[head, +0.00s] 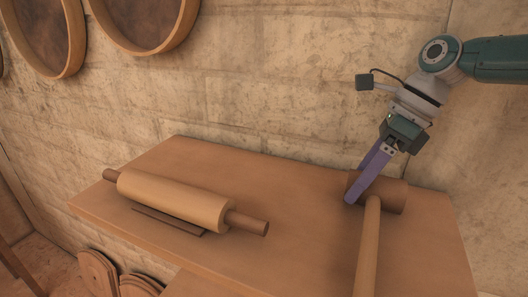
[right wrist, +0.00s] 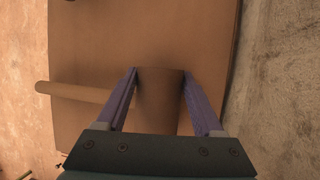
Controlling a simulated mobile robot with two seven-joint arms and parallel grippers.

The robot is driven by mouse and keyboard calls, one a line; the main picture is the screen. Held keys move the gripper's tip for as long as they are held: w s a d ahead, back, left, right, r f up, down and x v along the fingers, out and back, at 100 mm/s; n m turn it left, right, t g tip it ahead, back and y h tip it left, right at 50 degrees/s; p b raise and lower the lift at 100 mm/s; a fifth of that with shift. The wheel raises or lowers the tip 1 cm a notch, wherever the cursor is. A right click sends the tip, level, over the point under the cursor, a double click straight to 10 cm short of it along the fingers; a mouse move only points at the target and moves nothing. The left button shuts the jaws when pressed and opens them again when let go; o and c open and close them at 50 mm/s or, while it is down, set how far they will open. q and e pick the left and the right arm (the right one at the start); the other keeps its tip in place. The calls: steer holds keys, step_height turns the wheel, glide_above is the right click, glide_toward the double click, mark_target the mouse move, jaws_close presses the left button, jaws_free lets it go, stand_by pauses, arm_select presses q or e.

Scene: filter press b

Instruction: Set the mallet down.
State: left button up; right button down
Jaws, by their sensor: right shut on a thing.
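The wooden mallet has a brown cylindrical head (head: 393,194) and a lighter handle (head: 367,250). In the head view it is at the right part of the wooden table (head: 300,185), with the handle running toward the picture's bottom edge. My right gripper (head: 354,200) is shut on the mallet head, its purple fingers reaching down over it. In the right wrist view the head (right wrist: 158,100) sits between the two fingers (right wrist: 160,82) and the handle (right wrist: 75,91) points left. I cannot tell whether the mallet touches the tabletop. My left gripper is not in view.
A rolling pin (head: 175,198) lies on the left part of the table, beside a thin dark strip (head: 168,221). The tabletop between pin and mallet is clear. A stone wall (head: 270,80) stands close behind. Round sieves (head: 145,45) hang at upper left; rounded boards (head: 98,272) stand below.

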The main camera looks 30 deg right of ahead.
jaws_free()
steer(key=shift+f, duration=0.1)
steer(key=b+v, duration=0.1)
steer(key=v, duration=0.6)
steer(key=shift+b, duration=0.35)
steer(key=shift+d+r, duration=0.15)
steer(key=shift+r, duration=0.2)
